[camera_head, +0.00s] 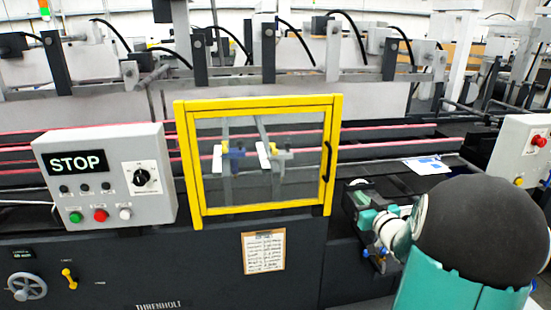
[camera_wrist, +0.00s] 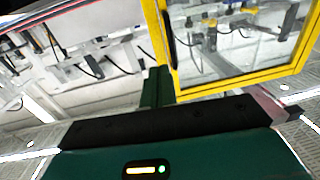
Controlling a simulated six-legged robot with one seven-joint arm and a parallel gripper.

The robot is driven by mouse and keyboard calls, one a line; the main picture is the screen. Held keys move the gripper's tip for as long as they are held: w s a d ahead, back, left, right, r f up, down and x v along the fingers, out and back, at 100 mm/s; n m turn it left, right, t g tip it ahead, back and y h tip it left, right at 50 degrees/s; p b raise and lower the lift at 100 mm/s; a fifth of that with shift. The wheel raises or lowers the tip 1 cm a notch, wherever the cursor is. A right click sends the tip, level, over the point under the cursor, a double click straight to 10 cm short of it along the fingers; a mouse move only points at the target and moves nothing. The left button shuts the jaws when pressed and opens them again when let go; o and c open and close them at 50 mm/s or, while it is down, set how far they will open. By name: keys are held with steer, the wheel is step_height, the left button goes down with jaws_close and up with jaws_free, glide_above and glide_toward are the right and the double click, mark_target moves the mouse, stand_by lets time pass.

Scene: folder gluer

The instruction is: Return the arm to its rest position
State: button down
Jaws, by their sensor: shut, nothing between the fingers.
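My arm, with a teal link and a dark rounded joint, reaches in from the lower right of the head view. Its end, my gripper (camera_head: 362,208), is in front of the machine, to the right of the yellow-framed guard door (camera_head: 184,165). In the wrist view, my gripper (camera_wrist: 157,88) shows as a dark green finger block above a black bar and a teal housing. The fingers are together and nothing shows between them. The guard door (camera_wrist: 163,45) shows tilted close beyond the fingers. My link partly hides the machine at the right.
A grey control box (camera_head: 105,178) with a STOP display stands left of the door. A handwheel (camera_head: 27,287) and a yellow lever (camera_head: 69,278) are low left. A second box with a red button (camera_head: 522,150) is at right. A blue-and-white sheet (camera_head: 425,165) lies on the belt.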

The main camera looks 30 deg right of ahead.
steer(key=s+a+r+g+h, duration=0.1)
steer(key=a+r+g, duration=0.2)
steer(key=a, duration=0.6)
steer(key=s+a+r+g+h, duration=0.1)
steer(key=a+r+g, duration=0.15)
steer(key=a, duration=0.65)
steer(key=s+a+f+n+g+y, duration=0.2)
steer(key=s+a+g+y, duration=0.3)
steer(key=s+a, duration=1.2)
steer(key=a+f+g, duration=0.1)
steer(key=a, duration=0.1)
steer(key=shift+a+f, duration=0.15)
steer(key=shift+a, duration=0.15)
